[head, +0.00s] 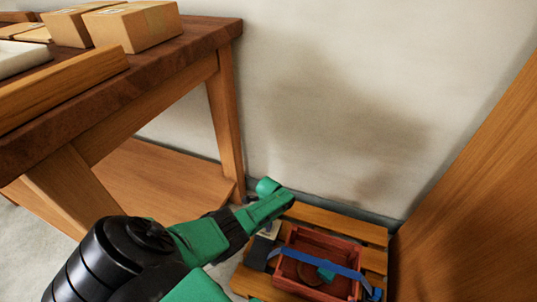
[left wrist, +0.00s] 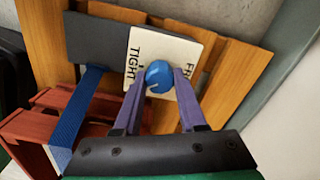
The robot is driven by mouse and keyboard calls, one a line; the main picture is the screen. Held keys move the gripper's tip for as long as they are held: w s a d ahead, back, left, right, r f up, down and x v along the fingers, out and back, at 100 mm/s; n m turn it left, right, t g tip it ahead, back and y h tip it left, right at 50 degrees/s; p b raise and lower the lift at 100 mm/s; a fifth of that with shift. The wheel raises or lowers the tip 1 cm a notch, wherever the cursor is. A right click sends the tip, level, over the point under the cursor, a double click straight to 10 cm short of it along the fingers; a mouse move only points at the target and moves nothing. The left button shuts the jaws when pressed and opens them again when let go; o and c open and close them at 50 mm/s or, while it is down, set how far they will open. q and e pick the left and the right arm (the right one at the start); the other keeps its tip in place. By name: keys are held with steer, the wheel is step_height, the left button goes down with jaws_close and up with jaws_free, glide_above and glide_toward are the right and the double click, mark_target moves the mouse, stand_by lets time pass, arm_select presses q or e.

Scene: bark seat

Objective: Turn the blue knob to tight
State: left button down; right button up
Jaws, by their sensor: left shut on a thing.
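The blue knob (left wrist: 159,76) sits on a white label plate (left wrist: 181,50) in the left wrist view. The plate reads "TIGHT" on its left side and letters starting "FR" on its right, partly hidden by a finger. A pale mark shows on the knob's near side, towards the TIGHT side. My left gripper (left wrist: 158,84) is shut on the knob, one purple finger on each side. In the head view my green left arm reaches down to the plate (head: 269,230), and the knob itself is hard to make out there. My right gripper is not in view.
A red wooden crate (head: 289,283) with a blue strap (head: 322,263) stands right beside the plate on a slatted wooden pallet (head: 333,222). A wooden table (head: 190,42) with cardboard boxes (head: 139,27) stands at left. A wooden panel (head: 480,190) rises at right, the wall behind.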

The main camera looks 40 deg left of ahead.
arm_select(q)
steer(key=m, duration=0.5)
steer(key=shift+d+m, duration=0.1)
steer(key=shift+m, duration=1)
steer(key=shift+c, duration=2.3)
jaws_free()
steer(key=shift+r, duration=0.1)
